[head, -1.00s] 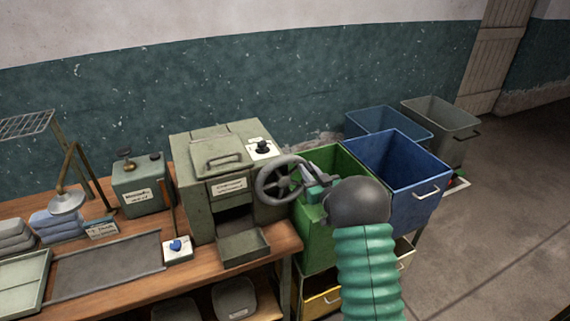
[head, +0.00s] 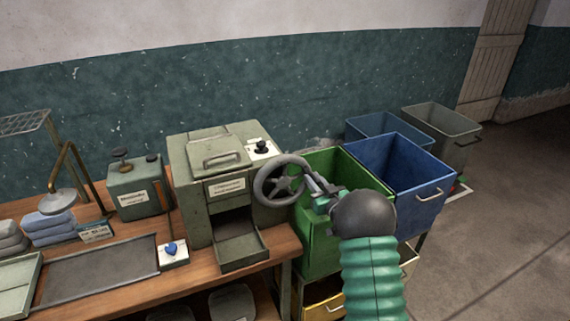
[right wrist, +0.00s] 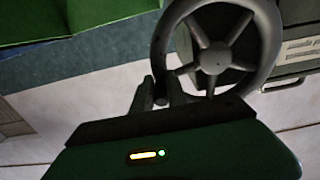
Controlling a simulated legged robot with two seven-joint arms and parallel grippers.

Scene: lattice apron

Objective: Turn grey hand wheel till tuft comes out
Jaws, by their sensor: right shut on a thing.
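The grey hand wheel (head: 281,180) is on the right side of the olive-green machine (head: 186,165); it also shows large in the right wrist view (right wrist: 213,57). My right gripper (head: 314,188) is at the wheel's right side. In the right wrist view its fingers (right wrist: 161,94) are shut on the wheel at the rim's lower left; whether on the rim itself or a small handle there is hard to tell. The machine's front opening has a tray (head: 238,248) below it. No tuft shows in the tray. My left gripper is not in view.
A green bin (head: 347,170) and a blue bin (head: 398,175) stand right of the machine, close to my right arm.

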